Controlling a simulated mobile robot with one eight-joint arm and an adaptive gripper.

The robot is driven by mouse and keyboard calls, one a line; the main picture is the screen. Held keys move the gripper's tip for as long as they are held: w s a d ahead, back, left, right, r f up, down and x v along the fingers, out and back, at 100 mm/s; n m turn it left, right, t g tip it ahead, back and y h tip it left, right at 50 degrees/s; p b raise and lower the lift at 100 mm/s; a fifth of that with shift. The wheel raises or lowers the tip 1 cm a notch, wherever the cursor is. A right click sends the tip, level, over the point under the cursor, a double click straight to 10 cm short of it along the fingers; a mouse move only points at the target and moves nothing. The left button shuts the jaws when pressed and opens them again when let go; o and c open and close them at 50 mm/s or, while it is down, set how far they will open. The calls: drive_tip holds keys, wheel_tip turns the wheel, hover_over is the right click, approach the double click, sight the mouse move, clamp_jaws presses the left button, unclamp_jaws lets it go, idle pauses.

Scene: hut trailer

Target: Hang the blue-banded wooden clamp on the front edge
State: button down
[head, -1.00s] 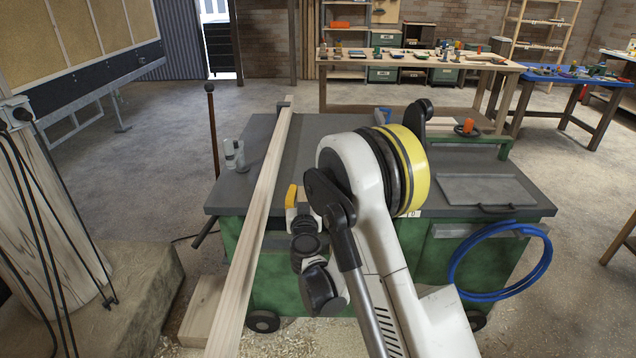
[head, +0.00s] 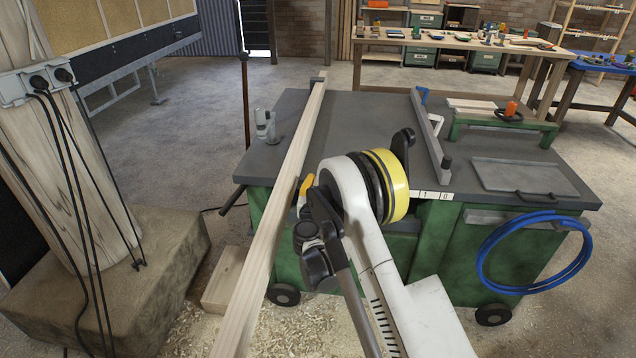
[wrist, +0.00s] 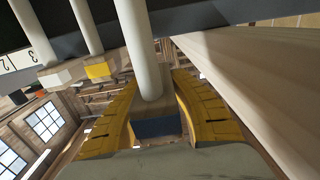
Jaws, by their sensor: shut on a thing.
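My gripper (wrist: 155,100), with yellow fingers, is shut on the blue-banded wooden clamp in the wrist view. The clamp's wooden block with its blue band (wrist: 155,128) sits between the fingers, and its pale rod (wrist: 146,50) runs up across the dark front edge (wrist: 190,17). I cannot tell whether it touches the edge. In the head view a yellow part of my gripper (head: 306,188) shows beside the bench front (head: 415,193); the held clamp is hidden by my arm.
A white-banded clamp (wrist: 55,78) and a yellow-banded clamp (wrist: 98,70) are at the edge, left of the held one. A long wooden beam (head: 275,200) runs close along my gripper's left. A blue hose coil (head: 483,270) hangs at the bench's right.

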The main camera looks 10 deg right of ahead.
drive_tip(key=x, duration=0.3)
drive_tip(key=f+x, duration=0.1)
drive_tip(key=x, duration=0.5)
drive_tip(key=shift+f, duration=0.7)
drive_tip(key=c, duration=1.2)
unclamp_jaws()
drive_tip(key=shift+o, duration=0.2)
drive_tip(key=shift+s, duration=0.15)
